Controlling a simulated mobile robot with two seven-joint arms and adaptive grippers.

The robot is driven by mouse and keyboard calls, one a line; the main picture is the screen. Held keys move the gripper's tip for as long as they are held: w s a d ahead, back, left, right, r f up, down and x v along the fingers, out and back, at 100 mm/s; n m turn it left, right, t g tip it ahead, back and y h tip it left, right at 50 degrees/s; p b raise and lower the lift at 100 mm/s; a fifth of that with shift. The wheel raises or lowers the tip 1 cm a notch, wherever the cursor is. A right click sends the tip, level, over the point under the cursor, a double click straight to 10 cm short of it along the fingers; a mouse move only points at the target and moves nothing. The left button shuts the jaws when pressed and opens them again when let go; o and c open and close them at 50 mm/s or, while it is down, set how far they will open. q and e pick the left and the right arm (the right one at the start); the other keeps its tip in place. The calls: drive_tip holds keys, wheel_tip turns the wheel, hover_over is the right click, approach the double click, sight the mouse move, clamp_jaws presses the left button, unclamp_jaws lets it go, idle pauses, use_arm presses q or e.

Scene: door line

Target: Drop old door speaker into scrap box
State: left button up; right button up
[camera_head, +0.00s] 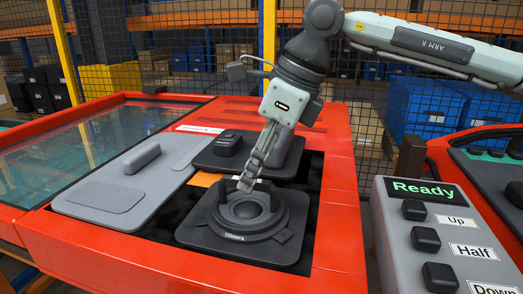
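A round dark speaker (246,222) on a square plate lies in the dark recess of the red door (342,215). A raised handle is at its far rim. My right gripper (248,184) comes down from the upper right, with its fingertips at that handle. The fingers show nearly edge-on, so I cannot tell whether they are closed on it. The speaker looks level in the recess. My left gripper is not in view. I cannot identify a scrap box in this view.
A grey panel with a handle (112,195) and a dark panel (215,157) lie beside the speaker. The door's glass (75,150) is at left. A button console (393,240) reading "Ready" stands at right. Behind are a mesh fence, shelves and blue bins (420,103).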

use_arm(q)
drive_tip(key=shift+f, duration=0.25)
use_arm(e)
drive_tip(key=shift+x, duration=1.8)
clamp_jaws()
drive_tip(key=c, duration=0.7)
unclamp_jaws()
clamp_jaws()
use_arm(q)
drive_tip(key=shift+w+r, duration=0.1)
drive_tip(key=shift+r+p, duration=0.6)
drive_tip(key=shift+p, duration=0.15)
use_arm(e)
drive_tip(key=shift+c, duration=0.5)
unclamp_jaws()
drive_tip(key=shift+r, duration=1.5)
